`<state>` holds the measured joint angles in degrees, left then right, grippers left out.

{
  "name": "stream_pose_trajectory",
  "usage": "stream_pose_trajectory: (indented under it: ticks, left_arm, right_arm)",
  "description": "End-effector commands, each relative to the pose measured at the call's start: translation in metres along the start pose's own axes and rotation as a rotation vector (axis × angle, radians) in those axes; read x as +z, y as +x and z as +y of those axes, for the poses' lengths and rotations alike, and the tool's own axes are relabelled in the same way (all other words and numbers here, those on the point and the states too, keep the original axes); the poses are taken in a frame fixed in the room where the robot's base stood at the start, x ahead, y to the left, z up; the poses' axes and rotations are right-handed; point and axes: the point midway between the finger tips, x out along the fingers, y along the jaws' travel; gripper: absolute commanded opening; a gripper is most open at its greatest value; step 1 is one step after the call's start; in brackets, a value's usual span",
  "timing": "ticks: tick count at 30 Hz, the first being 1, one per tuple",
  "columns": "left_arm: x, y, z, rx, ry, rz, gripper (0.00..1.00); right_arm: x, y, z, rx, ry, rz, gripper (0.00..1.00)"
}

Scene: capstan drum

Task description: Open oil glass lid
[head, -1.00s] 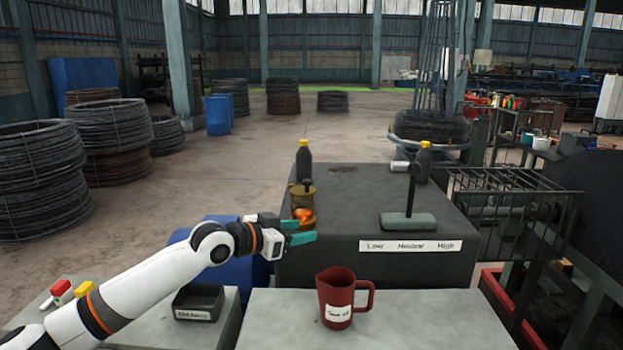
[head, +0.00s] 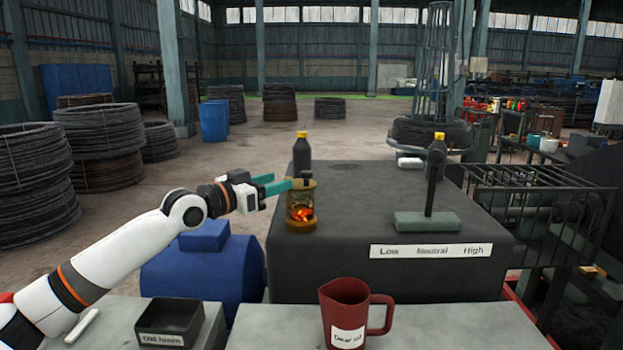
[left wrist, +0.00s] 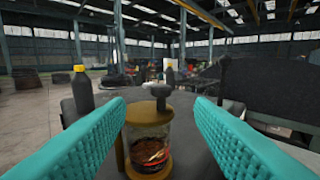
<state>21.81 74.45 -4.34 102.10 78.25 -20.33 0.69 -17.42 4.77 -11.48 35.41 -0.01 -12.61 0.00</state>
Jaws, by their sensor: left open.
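The oil glass (head: 301,208) stands on the dark machine top, a clear cylinder with a brass base and orange-red contents. Its brass lid (head: 316,184) with a dark knob (head: 306,175) sits on top. My left gripper (head: 279,184) is open at the left of the lid, its teal fingers level with it. In the left wrist view the oil glass (left wrist: 150,148) and its knob (left wrist: 161,97) show ahead, between the two open fingers (left wrist: 160,135). I cannot tell whether the fingers touch the lid. My right gripper is not in view.
A black bottle with a yellow cap (head: 301,158) stands behind the glass. A lever (head: 432,195) on a grey-green base stands right, behind a Low/Neutral/High label (head: 431,251). A red jug (head: 347,310) stands on the front table, with a black tray (head: 170,318) to the left.

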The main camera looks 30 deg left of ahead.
Motion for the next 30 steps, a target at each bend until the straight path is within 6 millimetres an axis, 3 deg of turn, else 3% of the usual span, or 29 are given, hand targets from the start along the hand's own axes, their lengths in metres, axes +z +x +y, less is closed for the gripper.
stream_pose_trajectory:
  ticks: [5,12,19,30]
  left_arm:
    - [0.006,0.015,0.001,0.002,-0.006,-0.006,0.49]
    - [0.008,0.062,-0.002,-0.004,-0.006,-0.003,0.49]
    - [0.004,0.102,0.0,-0.001,-0.005,-0.002,0.49]
    - [0.0,0.119,-0.001,-0.001,0.001,0.001,0.49]
  right_arm:
    - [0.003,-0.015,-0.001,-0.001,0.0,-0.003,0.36]
    - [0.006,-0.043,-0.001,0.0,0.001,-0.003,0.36]
    - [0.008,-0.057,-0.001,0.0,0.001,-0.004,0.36]
    - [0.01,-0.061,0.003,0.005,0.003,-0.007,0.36]
